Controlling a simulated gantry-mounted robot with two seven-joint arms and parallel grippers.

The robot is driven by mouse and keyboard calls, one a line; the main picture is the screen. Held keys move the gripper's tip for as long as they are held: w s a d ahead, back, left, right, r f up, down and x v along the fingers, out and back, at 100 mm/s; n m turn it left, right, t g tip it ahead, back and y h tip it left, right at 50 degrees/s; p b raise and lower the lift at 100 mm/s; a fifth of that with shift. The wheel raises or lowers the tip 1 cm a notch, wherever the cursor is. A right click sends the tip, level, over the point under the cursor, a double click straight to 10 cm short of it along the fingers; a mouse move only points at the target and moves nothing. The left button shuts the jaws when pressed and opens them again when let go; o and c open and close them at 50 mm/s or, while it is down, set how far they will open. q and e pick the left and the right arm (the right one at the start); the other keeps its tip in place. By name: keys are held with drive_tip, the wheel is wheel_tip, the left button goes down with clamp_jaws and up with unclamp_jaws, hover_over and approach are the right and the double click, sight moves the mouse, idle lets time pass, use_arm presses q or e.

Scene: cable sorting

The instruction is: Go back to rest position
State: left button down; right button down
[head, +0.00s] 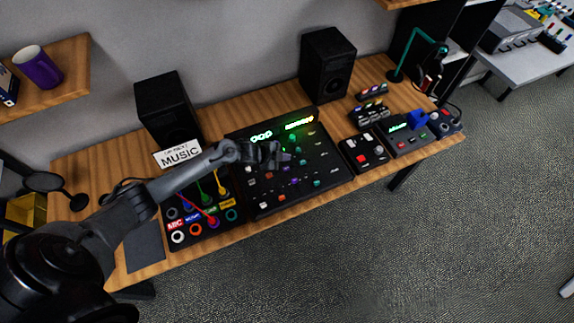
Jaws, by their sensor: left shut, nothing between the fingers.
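My left arm comes in from the lower left and reaches over the wooden desk (215,243). My left gripper (283,158) is shut and empty above the large black mixer (325,168). Whether it touches the mixer's knobs I cannot tell. The patch panel (205,238) with coloured labelled sockets sits left of the mixer, partly behind my arm. Red, yellow and green cables (221,187) stand in it. My right gripper is not in view.
Two black speakers (327,64) (168,105) stand at the back, with a MUSIC card (179,154) before the left one. Small control boxes (364,152) and a headphone stand (395,75) are at the right. A shelf with a purple mug (38,67) is upper left. Open floor lies in front.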

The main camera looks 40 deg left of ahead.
use_arm(q)
drive_tip(key=shift+d, duration=0.1)
drive_tip(key=s+d+r+n+g+y, duration=0.1)
drive_tip(key=s+d+r+n+y, duration=0.2)
drive_tip(key=s+d, duration=0.95)
drive_tip(key=s+d+r+n+g, duration=0.1)
drive_tip(key=s+r+n+g, duration=0.1)
drive_tip(key=s+r+n, duration=0.45)
drive_tip(key=s+d+r+n+g, duration=0.15)
drive_tip(key=s+r, duration=0.25)
drive_tip(key=s, duration=0.6)
wheel_tip(320, 180, up, 18)
drive_tip(key=p, duration=1.7)
drive_tip(key=shift+s+a, duration=0.25)
drive_tip(key=shift+g, duration=0.25)
